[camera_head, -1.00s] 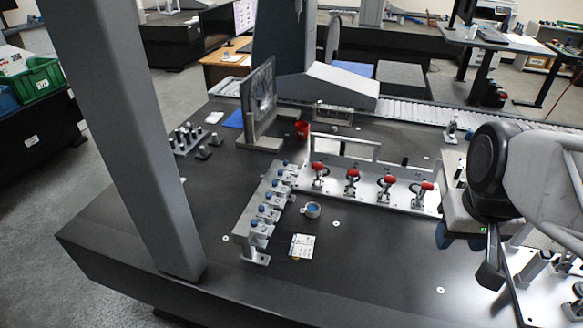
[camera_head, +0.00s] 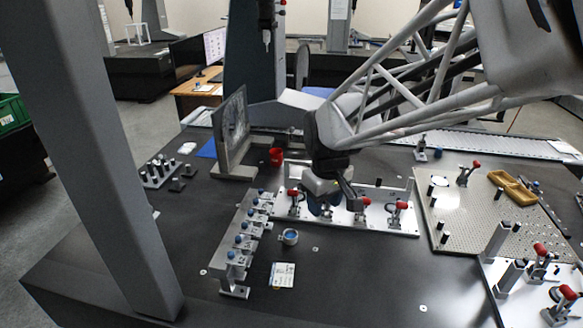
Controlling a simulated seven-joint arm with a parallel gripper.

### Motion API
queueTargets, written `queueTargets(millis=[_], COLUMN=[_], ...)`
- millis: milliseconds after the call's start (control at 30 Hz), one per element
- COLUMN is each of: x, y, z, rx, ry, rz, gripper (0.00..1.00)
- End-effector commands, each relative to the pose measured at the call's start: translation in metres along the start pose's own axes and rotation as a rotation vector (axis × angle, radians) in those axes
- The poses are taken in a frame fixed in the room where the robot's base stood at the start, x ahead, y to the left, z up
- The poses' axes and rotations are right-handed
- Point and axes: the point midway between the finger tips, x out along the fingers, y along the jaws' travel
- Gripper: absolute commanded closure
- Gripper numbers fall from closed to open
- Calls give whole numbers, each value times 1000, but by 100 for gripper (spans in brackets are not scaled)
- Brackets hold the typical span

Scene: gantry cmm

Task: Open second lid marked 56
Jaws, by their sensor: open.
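No lid marked 56 can be made out; any markings are too small to read. A metal plate (camera_head: 387,225) carries a row of red-handled toggle clamps, with one clamp (camera_head: 294,200) left of my gripper and others (camera_head: 397,210) to its right. My gripper (camera_head: 335,204) is open, just over the middle of this row. It hides part of the plate and the second clamp from the left. I cannot tell whether it touches a clamp. A metal rail with blue-topped pieces (camera_head: 239,243) stands to the left.
A red cup (camera_head: 276,156) and an upright dark panel (camera_head: 231,125) stand behind left. A perforated plate (camera_head: 470,215) with posts is at right.

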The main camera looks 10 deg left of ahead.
Motion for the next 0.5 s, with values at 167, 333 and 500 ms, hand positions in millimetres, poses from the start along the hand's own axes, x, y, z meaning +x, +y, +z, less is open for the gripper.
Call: queueTargets(millis=[167, 333, 500], x=[23, 47, 73], y=[-22, -46, -76], z=[-46, -86, -123], rx=[-118, -227, -336], ry=[-17, -32, -47], rz=[-14, -26, -38], gripper=[54, 54, 54])
